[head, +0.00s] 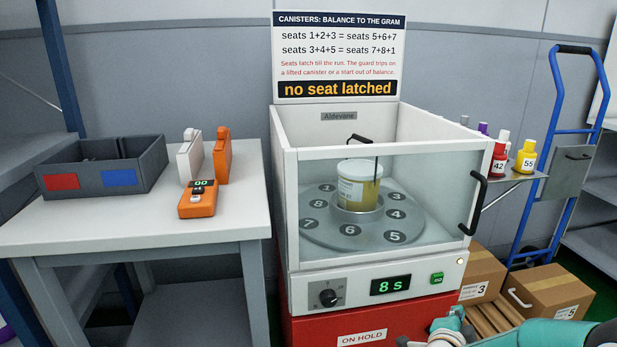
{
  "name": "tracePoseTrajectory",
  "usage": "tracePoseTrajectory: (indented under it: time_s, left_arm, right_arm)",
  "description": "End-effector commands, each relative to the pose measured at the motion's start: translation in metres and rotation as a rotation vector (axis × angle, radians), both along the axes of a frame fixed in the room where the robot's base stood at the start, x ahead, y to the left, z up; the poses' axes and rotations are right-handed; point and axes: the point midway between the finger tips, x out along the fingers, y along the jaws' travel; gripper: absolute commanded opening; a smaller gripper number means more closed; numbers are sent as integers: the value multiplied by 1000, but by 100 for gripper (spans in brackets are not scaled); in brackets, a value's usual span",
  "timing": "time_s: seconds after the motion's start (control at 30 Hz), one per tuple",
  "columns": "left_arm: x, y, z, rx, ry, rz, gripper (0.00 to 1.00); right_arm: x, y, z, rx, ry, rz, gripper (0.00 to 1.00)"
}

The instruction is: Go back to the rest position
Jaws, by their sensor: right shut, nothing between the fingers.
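My right gripper (447,328) is low at the bottom edge, right of centre, with its teal arm coming in from the right. It is shut and empty, in front of the red base of the white machine (450,272), and partly cut off by the picture edge. I cannot tell whether it touches the base. My left gripper is not in view. The machine's glass front is closed over a numbered disc (325,233), where a yellow-filled canister (358,185) stands at the centre. Its sign (338,88) reads "no seat latched", and its display (390,285) shows 8 s.
A grey table (120,215) on the left holds a dark bin (100,180), an orange meter (198,200) and white and orange holders. Cardboard boxes (548,292) stand low at the right, near my arm. A blue hand truck (545,130) and a shelf with colored bottles are behind.

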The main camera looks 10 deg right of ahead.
Motion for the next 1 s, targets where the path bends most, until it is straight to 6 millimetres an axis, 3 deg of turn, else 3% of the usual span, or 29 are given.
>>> tracePoseTrajectory:
  time_s: [0.13, 0.27, 0.4, 0.53, 0.7, 0.87, 1.0]
  left_arm:
    - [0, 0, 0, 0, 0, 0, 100]
    - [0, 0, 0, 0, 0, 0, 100]
    - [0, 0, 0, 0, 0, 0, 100]
    - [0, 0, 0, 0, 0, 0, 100]
    - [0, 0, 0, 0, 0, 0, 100]
    - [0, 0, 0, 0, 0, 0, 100]
    - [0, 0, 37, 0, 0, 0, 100]
  right_arm:
    - [-11, 19, -73, 10, 157, 77, 0]
    - [-32, 63, -152, 42, 366, 273, 0]
    - [-78, 123, -228, 89, 614, 553, 0]
    - [-132, 173, -273, 129, 810, 814, 0]
    - [-200, 220, -298, 159, 993, 1126, 0]
    - [-258, 249, -298, 139, 1128, 1456, 0]
    - [-261, 250, -262, 121, 1140, 1493, 0]
